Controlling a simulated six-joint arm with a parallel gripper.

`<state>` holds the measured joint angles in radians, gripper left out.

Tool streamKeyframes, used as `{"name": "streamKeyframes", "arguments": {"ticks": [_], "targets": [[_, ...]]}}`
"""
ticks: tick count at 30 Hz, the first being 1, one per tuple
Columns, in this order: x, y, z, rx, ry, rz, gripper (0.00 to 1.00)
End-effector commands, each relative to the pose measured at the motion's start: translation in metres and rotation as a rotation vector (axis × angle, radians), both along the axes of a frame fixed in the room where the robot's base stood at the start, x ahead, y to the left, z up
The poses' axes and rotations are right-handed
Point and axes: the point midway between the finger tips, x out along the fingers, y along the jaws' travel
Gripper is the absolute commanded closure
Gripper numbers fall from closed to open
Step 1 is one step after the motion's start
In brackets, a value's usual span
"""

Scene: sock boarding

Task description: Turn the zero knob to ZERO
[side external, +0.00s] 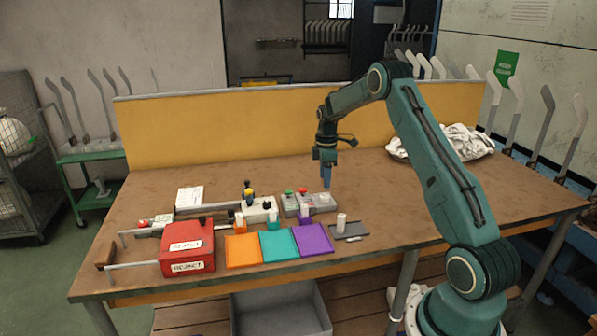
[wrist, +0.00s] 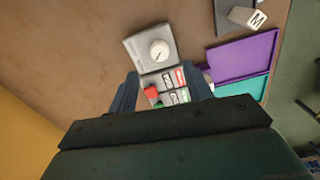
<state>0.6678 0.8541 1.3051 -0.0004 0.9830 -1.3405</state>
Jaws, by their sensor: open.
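The zero knob (wrist: 159,49) is a round white knob on a light grey box (wrist: 135,46) in the wrist view. A small dark mark shows on it, but I cannot read where it points. In the side external view the knob (side external: 323,196) is small, at the right end of the grey controls. My gripper (side external: 326,184) hangs above and behind the controls, fingers down. In the wrist view my gripper (wrist: 161,88) has its fingers apart, with the control box between them and the knob beyond. It touches nothing that I can make out.
A box with red and green buttons (side external: 290,206) adjoins the knob's box. Orange (side external: 243,250), teal (side external: 279,245) and purple (side external: 313,239) trays lie in front. A red box (side external: 187,246) stands left. White cloth (side external: 455,142) lies back right. The table's right front is clear.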

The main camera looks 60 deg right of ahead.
Motion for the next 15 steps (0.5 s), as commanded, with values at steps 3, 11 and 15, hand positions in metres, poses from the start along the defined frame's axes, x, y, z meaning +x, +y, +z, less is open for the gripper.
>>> {"name": "streamKeyframes", "arguments": {"ticks": [3, 11, 15], "targets": [[-0.001, 0.001, -0.020, 0.002, 0.003, 0.000, 0.50], [0.000, 0.000, -0.054, 0.001, 0.001, 0.000, 0.50], [0.000, 0.000, -0.064, 0.001, 0.001, 0.000, 0.50]]}}
